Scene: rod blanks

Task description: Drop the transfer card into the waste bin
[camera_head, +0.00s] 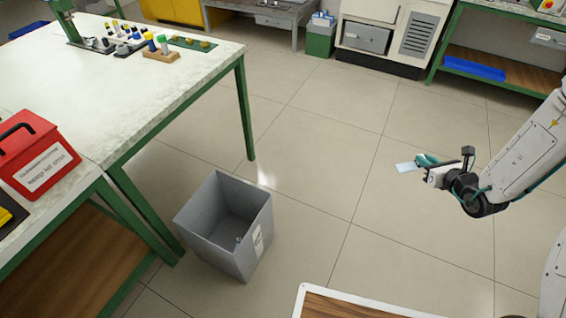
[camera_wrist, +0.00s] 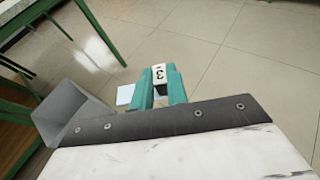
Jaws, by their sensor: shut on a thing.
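The transfer card appears as a flat pale blue-white piece (camera_head: 404,167) at the tip of my gripper (camera_head: 425,161) in the head view. My gripper is shut on it, above the floor on the right. In the wrist view, a white piece with a black mark (camera_wrist: 159,74) sits between the teal fingers (camera_wrist: 160,87), and a pale flat part (camera_wrist: 125,94) shows left of them. I cannot tell how these two parts join. The grey waste bin (camera_head: 207,243) stands open on the floor, left of and apart from my gripper. It also shows in the wrist view (camera_wrist: 62,122).
A green-legged workbench (camera_head: 190,85) stands left of the bin, with a red box (camera_head: 35,155) on it. A wood-topped surface with a white rim (camera_head: 302,300) is at the bottom. Clear floor lies between gripper and bin. Cabinets and a shelf line the back.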

